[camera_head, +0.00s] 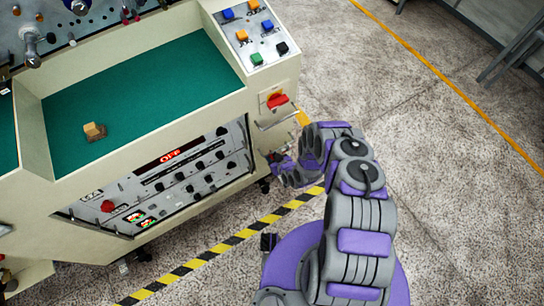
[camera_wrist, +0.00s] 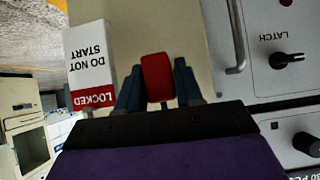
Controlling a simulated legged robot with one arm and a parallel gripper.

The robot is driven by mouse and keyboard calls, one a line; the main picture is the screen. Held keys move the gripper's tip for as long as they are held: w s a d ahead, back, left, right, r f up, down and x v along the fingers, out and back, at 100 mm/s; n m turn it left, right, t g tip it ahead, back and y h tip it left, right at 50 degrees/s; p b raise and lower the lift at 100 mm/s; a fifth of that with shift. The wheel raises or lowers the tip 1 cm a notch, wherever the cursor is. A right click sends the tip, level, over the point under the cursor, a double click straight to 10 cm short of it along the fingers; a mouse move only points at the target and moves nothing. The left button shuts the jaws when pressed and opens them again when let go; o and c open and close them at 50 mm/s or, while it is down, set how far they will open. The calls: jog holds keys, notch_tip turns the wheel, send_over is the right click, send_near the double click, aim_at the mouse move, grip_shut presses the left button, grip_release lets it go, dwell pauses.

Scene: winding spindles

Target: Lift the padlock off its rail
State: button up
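A red block, which looks like the padlock (camera_wrist: 158,78), stands between the two fingers of my gripper (camera_wrist: 158,64) in the wrist view. The dark fingers flank it closely and it fills nearly the whole gap. I cannot tell whether both fingers press on it. No shackle shows, and its link to a rail is hidden. In the head view my gripper (camera_head: 280,165) is at the console's right end, below a red rotary switch (camera_head: 277,100). The padlock cannot be made out there.
A white and red tag reading "LOCKED DO NOT START" (camera_wrist: 90,60) is beside the fingers. A metal bar handle (camera_wrist: 237,40) and a LATCH knob panel (camera_wrist: 287,60) are on the other side. The cream console (camera_head: 120,150) carries a small tan block (camera_head: 94,132). Floor on the right is clear.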

jog(key=shift+c, duration=1.4)
jog(key=shift+a, duration=0.4)
jog(key=shift+c, duration=1.2)
jog(key=shift+d+r+p, duration=0.15)
jog(key=shift+r+p, duration=0.2)
jog(key=shift+r, duration=0.2)
jog(key=shift+r+p, duration=0.35)
jog(key=shift+r, duration=0.25)
jog(key=s+d, duration=0.3)
jog(key=s, duration=0.3)
jog(key=shift+d, duration=0.4)
jog(key=s+d+r, duration=0.3)
jog(key=s+d, duration=0.1)
jog(key=s, duration=0.2)
jog(key=shift+s+d, duration=0.25)
jog(key=shift+s, duration=0.05)
